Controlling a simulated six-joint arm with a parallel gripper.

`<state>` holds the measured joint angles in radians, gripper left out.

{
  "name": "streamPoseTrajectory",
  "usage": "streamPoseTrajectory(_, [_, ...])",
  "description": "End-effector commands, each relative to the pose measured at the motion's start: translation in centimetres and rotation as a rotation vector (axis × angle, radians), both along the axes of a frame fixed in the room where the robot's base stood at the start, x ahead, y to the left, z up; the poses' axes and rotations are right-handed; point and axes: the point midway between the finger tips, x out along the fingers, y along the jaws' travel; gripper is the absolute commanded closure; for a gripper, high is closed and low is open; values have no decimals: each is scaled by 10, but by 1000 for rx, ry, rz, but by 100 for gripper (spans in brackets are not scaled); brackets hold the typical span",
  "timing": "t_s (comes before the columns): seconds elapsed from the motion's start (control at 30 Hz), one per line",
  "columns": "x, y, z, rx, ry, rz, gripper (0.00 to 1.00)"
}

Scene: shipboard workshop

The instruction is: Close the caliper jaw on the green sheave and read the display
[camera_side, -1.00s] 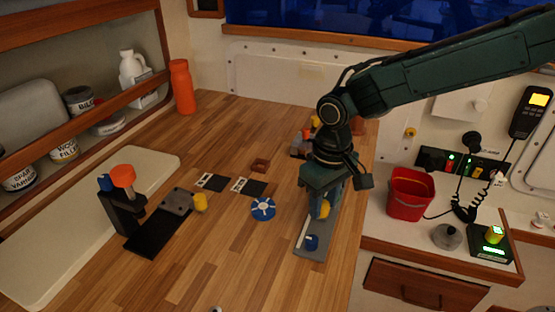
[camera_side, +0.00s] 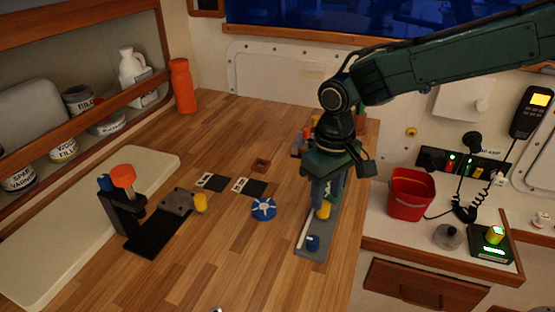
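A long grey fixture (camera_side: 311,254) with a pale strip along its left edge lies near the right edge of the wooden bench. It may be the caliper; no display can be read on it. A blue knob (camera_side: 313,242) stands at its near end and a yellow cylinder (camera_side: 323,211) farther back. My gripper (camera_side: 325,197) points down over the far part of the fixture, just above or beside the yellow cylinder. Its fingers overlap in view, so the opening and any contact are unclear. I cannot make out a green sheave; my gripper hides that area.
A blue wheel with white spokes (camera_side: 263,209) lies left of the fixture. Two black-and-white cards (camera_side: 250,187) lie behind it. A black stand with an orange knob (camera_side: 123,175) is at left. A red bucket (camera_side: 410,195) stands at right. The bench front is mostly clear.

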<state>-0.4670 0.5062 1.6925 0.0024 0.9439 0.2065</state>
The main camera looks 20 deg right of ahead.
Motion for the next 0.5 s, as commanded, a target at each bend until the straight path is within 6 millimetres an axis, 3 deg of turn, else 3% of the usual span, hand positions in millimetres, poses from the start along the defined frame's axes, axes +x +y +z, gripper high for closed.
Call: streamPoseTrajectory(0.5, [-1,2,30,2,0,3,62])
